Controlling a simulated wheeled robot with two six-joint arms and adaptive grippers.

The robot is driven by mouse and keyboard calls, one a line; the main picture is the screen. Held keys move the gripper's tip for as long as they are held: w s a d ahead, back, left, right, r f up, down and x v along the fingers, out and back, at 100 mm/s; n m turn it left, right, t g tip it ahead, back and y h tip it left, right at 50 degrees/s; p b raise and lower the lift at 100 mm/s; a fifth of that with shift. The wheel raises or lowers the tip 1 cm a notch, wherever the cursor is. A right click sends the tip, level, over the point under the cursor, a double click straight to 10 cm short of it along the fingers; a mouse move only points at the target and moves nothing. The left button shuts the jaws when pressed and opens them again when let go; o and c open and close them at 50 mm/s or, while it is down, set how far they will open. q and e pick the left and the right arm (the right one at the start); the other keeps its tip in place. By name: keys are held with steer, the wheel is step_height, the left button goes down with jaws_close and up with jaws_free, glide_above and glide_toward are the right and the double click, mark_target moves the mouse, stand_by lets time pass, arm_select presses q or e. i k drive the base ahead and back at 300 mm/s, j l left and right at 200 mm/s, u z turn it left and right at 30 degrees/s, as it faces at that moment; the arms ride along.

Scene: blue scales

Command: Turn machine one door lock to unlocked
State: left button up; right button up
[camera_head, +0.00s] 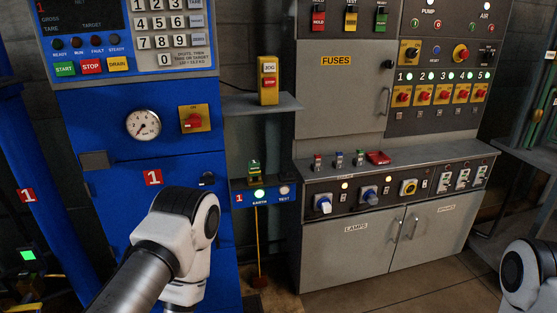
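Machine one is the blue cabinet (105,215) at the left, marked with a red "1" label (153,177). A small dark round knob (207,178) is on its front, right of the label. It may be the door lock, but no marking for locked or unlocked is readable. A red rotary switch (194,121) on a yellow plate sits above it, right of a round dial gauge (143,125). My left arm covers the lower front of the cabinet. My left gripper is not visible. My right arm shows only at the lower right edge, and its gripper is out of view.
A shelf (240,103) with a yellow JOG box (268,80) juts out right of the cabinet. Below it is a blue earth/test panel (262,194). A grey bench cabinet (340,250) and a fuse cabinet (345,100) stand further right. Some floor is clear between.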

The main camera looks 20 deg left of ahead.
mark_target(208, 179)
steer(key=u, duration=0.9)
